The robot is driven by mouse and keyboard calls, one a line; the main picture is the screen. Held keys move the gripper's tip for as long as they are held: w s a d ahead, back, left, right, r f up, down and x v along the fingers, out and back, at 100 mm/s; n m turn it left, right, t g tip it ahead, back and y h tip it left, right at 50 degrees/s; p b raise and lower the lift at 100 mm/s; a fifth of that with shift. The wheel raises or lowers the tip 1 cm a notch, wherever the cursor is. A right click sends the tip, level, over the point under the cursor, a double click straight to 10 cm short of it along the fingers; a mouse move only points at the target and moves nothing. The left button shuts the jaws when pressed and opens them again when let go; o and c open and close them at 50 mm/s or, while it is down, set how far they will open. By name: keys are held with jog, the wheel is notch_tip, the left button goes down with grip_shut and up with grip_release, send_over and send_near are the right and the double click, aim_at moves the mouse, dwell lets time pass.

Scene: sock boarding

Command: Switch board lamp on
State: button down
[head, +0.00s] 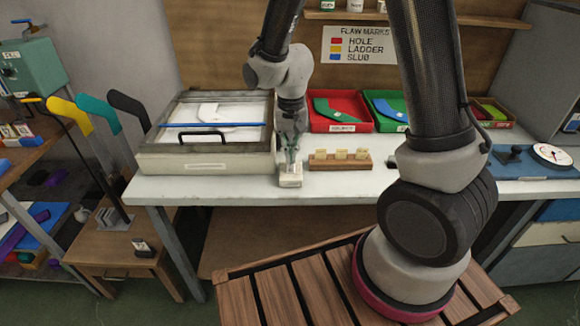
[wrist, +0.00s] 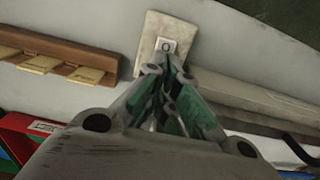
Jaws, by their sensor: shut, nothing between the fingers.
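The switch box (head: 290,181) is a small pale block on the white table, at the front edge right of the board box. In the wrist view the switch box (wrist: 150,28) shows a white rocker marked "O" (wrist: 166,46). My gripper (head: 291,158) points down, just above or at the switch; in the wrist view its shut, empty fingertips (wrist: 165,64) lie close to the rocker's lower edge. I cannot tell whether they touch it. The board box (head: 205,163) has a grey-framed lid, a white panel inside and a dark handle; whether its lamp is lit is unclear.
A wooden block with several yellowish tags (head: 340,166) stands right of the switch. Red (head: 340,127) and green (head: 384,126) trays stand behind. A blue rod (head: 213,125) lies across the board lid. Coloured sock forms (head: 97,114) stand at left.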

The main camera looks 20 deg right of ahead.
jog(key=shift+f, duration=1.1)
dwell(1.0)
jog(key=shift+r, duration=3.55)
jog(key=s+d+r+n+t, duration=0.3)
jog(key=s+d+r+t, duration=0.1)
jog(key=s+d+r, duration=1.1)
jog(key=s+r, duration=0.3)
jog(key=s, duration=0.1)
jog(key=shift+r+n, duration=0.3)
